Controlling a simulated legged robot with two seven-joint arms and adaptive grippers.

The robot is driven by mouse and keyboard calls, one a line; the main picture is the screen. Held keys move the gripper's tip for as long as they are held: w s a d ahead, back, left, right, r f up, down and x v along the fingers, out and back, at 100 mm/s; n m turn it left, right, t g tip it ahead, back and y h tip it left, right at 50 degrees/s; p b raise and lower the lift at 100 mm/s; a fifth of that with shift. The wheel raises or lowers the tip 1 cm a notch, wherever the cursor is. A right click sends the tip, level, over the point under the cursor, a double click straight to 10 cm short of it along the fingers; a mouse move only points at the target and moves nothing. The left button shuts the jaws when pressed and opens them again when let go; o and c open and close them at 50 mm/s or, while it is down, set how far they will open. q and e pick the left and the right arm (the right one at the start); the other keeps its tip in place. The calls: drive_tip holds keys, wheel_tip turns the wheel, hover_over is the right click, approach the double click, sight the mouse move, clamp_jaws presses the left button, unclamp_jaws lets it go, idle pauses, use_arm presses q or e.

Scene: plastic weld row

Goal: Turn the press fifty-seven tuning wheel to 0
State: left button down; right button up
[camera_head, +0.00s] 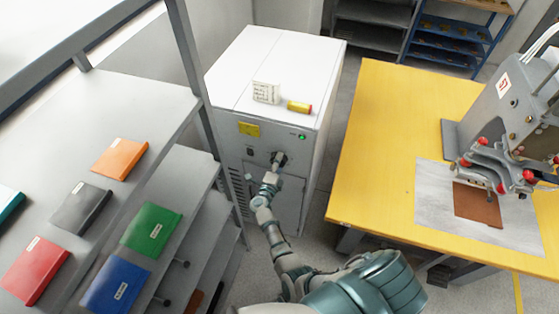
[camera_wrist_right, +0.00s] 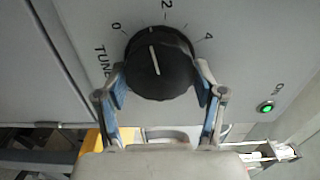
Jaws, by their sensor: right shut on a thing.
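The tuning wheel is a round black knob (camera_wrist_right: 160,68) with a white pointer line, on the pale front panel of a white cabinet (camera_head: 285,60). In the wrist view the dial shows 0, 2 and 4, and the pointer aims between 0 and 2. My right gripper (camera_wrist_right: 160,92) has its blue-padded fingers on either side of the knob, shut on it. In the head view my right gripper (camera_head: 275,170) reaches the cabinet front and partly hides the knob. My left gripper is not in view.
A green light (camera_wrist_right: 266,107) is lit on the panel. A shelf with coloured binders (camera_head: 152,229) stands left. A yellow table (camera_head: 375,130) with a grey press (camera_head: 500,105) stands right.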

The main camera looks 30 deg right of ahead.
drive_tip(key=shift+a+n+p, duration=0.15)
drive_tip(key=shift+n+p, duration=0.7)
drive_tip(key=shift+n, duration=0.9)
drive_tip(key=shift+a+n+p, duration=0.1)
drive_tip(key=shift+n+p, duration=0.75)
drive_tip(key=shift+n, duration=0.9)
drive_tip(key=shift+f, duration=0.1)
drive_tip(key=o, duration=1)
drive_tip(key=shift+o, duration=0.5)
drive_tip(key=shift+w, duration=0.2)
drive_tip(key=v, duration=0.7)
drive_tip(key=shift+a, duration=0.2)
drive_tip(key=shift+s, duration=0.1)
